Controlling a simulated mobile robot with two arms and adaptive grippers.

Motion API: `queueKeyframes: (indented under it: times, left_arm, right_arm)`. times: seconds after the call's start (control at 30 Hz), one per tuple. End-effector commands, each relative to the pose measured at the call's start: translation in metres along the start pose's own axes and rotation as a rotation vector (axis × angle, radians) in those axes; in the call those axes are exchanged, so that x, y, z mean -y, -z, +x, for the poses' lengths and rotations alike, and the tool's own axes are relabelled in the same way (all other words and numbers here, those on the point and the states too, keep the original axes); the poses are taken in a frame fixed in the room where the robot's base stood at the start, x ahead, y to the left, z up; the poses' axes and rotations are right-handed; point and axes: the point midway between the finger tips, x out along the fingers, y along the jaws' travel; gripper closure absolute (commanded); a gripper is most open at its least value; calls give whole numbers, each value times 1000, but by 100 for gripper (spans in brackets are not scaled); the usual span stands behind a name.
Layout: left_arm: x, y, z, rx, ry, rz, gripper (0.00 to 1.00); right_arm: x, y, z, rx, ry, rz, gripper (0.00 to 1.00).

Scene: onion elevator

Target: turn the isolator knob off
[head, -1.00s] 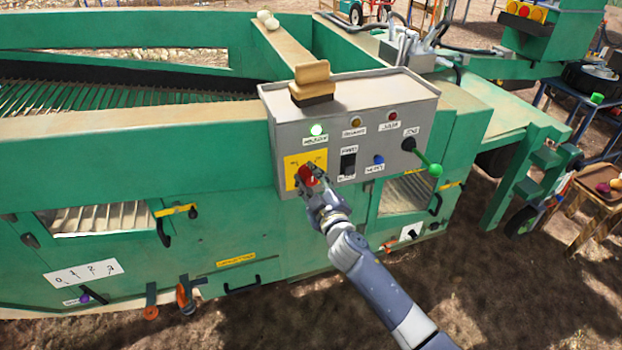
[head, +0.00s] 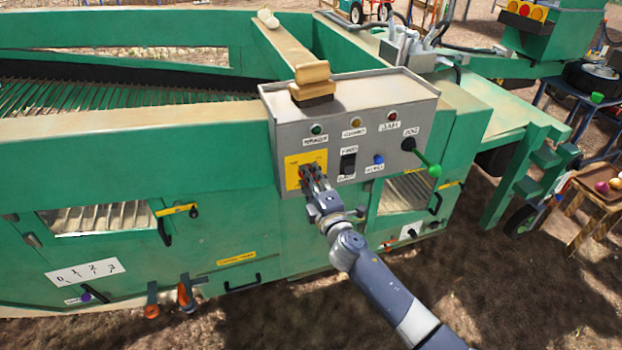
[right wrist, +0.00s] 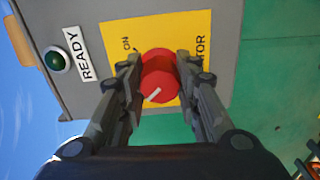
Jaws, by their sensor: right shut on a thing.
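The isolator knob (right wrist: 160,72) is red and round with a white pointer mark. It sits on a yellow plate (right wrist: 200,30) at the lower left of the grey control box (head: 340,105). My right gripper (head: 312,172) is shut on the knob, one finger on each side, as the right wrist view also shows. In that view the pointer mark slants to the lower left, and "ON" is printed at the plate's upper left. The fingers mostly hide the knob in the head view. The READY lamp (head: 316,129) is dark green, unlit. My left gripper is not in view.
A black switch (head: 347,164), a blue button (head: 378,159) and a green-tipped lever (head: 434,170) are right of the knob on the same face. An amber lamp (head: 356,123) and a red lamp (head: 392,115) sit above. Open ground lies in front.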

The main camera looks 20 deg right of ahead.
Motion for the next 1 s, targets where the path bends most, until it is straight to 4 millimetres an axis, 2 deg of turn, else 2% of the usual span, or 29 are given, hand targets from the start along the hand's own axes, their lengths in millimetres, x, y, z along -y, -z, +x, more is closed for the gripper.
queueKeyframes:
  times: [0.67,0.7,0.73,0.77,1.0]
  left_arm:
    - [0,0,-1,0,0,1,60]
    - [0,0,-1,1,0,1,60]
    - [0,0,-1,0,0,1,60]
    - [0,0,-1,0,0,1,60]
    - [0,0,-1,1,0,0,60]
  right_arm:
    - [1,0,0,0,1,-58,94]
    - [1,0,0,0,1,-57,61]
    - [1,0,0,0,1,-57,54]
    - [1,0,0,0,1,-57,50]
    - [0,0,0,0,1,-56,50]
